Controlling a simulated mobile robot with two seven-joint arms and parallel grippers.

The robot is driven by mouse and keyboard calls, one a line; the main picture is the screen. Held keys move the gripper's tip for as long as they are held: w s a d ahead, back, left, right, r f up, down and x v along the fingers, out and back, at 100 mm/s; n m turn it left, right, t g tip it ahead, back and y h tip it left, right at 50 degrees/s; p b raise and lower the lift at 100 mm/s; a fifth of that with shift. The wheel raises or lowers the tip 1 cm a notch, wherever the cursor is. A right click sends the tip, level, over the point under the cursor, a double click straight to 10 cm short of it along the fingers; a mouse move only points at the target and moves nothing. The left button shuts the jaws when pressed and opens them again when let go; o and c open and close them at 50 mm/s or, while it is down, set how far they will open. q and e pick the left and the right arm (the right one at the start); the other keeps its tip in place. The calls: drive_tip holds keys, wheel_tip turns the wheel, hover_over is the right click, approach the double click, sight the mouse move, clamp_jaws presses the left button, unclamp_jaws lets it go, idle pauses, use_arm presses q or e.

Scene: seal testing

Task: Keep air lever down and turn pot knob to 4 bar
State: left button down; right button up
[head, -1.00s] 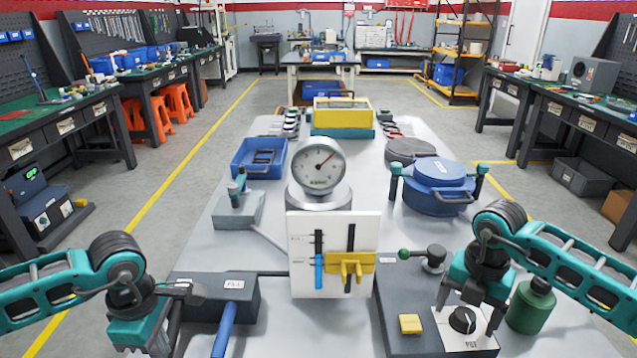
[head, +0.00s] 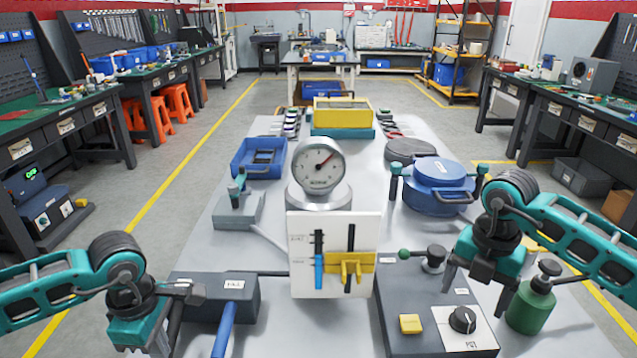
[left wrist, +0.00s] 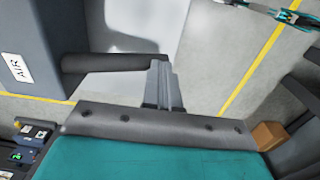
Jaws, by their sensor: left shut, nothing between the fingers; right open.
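The dark pot knob (head: 462,319) sits on a white plate on the grey control box at front right. My right gripper (head: 478,288) is open and empty above and behind the knob, clear of it. The round gauge (head: 318,164) stands at the centre; its needle points to the upper right, and its numbers are too small to read. The air box (head: 215,296) is at front left, with a blue bar (head: 223,330) reaching toward me. In the left wrist view, a dark rod (left wrist: 108,63) sticks out of the box labelled AIR; my left gripper (left wrist: 162,72) is shut at its end.
A white panel with a yellow slider (head: 350,264) stands below the gauge. A blue lidded pot (head: 440,185) is behind.

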use_arm(q)
drive_tip(key=shift+f, duration=0.1)
use_arm(e)
wheel_tip(320, 180, up, 2)
use_arm(q)
wheel_tip(320, 180, up, 7)
idle(0.8)
idle(0.9)
